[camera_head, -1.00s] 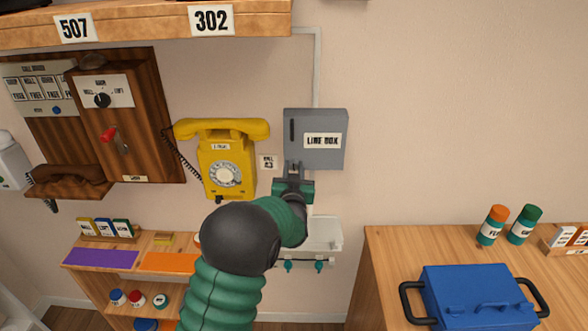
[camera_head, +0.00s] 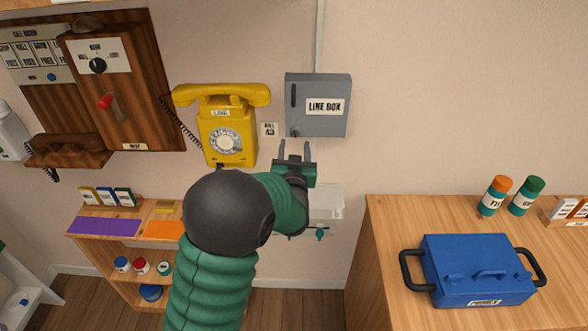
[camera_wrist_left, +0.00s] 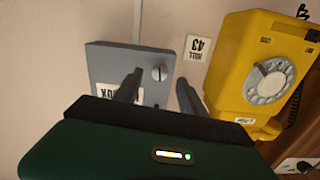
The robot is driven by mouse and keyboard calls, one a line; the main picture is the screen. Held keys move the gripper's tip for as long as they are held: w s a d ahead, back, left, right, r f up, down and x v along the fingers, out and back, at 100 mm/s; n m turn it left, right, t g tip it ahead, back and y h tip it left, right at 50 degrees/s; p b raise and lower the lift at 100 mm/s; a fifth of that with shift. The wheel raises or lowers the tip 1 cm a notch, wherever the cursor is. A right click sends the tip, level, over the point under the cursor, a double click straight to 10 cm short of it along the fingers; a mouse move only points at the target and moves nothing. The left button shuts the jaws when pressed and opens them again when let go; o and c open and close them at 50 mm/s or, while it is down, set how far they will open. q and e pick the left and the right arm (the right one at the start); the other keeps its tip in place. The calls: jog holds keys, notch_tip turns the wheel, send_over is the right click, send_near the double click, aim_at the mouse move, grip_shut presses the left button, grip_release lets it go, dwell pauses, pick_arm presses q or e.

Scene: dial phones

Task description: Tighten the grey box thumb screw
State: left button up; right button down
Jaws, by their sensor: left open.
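The grey line box (camera_head: 318,96) hangs on the wall to the right of the yellow phone. Its small round thumb screw (camera_head: 295,132) sits at the box's lower left corner. In the left wrist view the box (camera_wrist_left: 105,65) shows its slotted thumb screw (camera_wrist_left: 160,73) facing me. My left gripper (camera_head: 294,148) is open and empty, just below the box in the head view. In the left wrist view its two fingers (camera_wrist_left: 158,88) stand apart, with the screw showing between them, farther off. My right gripper is in neither view.
The yellow dial phone (camera_head: 222,122) hangs close left of the box, with a small wall label (camera_head: 269,129) between. A white tray (camera_head: 325,203) is below. The wooden counter at right bears a blue case (camera_head: 478,270). Wall right of the box is clear.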

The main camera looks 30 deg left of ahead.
pick_arm(q)
jog(key=v, duration=1.1)
jog(key=shift+b, duration=0.3)
jog(key=shift+a, duration=0.15)
jog(key=s+d+f+m+g+h+p, duration=0.2)
jog(key=d+f+m+g+h, duration=0.15)
jog(key=d+f+h, duration=0.45)
jog(key=s+d+f+m+g, duration=0.1)
jog(key=s+f+g, duration=0.3)
jog(key=s, duration=0.4)
jog(key=s+d+f+g+h, duration=0.1)
jog(key=s+d+f+g, duration=0.3)
jog(key=s, duration=0.4)
jog(key=shift+s+d+f+m+g+h+p, duration=0.15)
jog(key=shift+s+f+m+g+h+p, duration=0.2)
jog(key=shift+g, duration=0.2)
jog(key=shift+r, duration=0.1)
